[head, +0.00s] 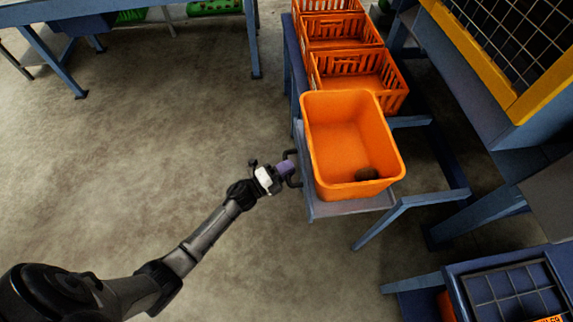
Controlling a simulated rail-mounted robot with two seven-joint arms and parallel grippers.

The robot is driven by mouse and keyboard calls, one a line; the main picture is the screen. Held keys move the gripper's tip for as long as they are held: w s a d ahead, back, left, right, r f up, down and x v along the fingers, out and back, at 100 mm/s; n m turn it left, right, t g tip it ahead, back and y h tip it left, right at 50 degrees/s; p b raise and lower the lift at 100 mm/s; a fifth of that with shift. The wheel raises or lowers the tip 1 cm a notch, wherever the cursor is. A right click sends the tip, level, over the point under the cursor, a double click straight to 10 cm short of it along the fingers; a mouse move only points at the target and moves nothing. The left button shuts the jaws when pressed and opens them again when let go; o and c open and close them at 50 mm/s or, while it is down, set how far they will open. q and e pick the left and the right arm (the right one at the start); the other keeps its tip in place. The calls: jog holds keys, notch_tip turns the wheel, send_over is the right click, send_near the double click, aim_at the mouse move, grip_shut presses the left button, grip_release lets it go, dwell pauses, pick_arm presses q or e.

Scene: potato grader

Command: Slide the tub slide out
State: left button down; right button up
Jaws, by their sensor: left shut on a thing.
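The tub slide (328,210) is a grey-blue tray on a blue frame, right of the middle in the head view. An orange tub (338,140) stands on it, with one dark potato (366,174) at its bottom. A dark handle (291,171) sticks out from the slide's left side. My left gripper (285,168) reaches in from the lower left and is shut on this handle. Its fingers hide part of the handle. My right gripper does not show.
Several orange crates (355,70) stand in a row behind the tub. A yellow-edged machine with a grid (510,45) is at the upper right. A blue framed grid (512,290) is at the lower right. The concrete floor (150,130) at the left is clear.

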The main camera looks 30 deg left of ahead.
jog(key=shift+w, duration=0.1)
pick_arm(q)
jog(key=c, duration=1.5)
grip_release()
jog(key=shift+c, duration=0.2)
jog(key=o, duration=0.3)
jog(key=shift+s+a, duration=0.2)
jog(key=shift+a, duration=0.05)
jog(key=shift+o, duration=0.7)
jog(key=shift+d, duration=0.1)
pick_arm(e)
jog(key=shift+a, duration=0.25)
pick_arm(q)
jog(key=p+v, duration=0.2)
jog(key=v, duration=1.1)
jog(key=shift+s+a, duration=0.25)
jog(key=shift+s, duration=0.05)
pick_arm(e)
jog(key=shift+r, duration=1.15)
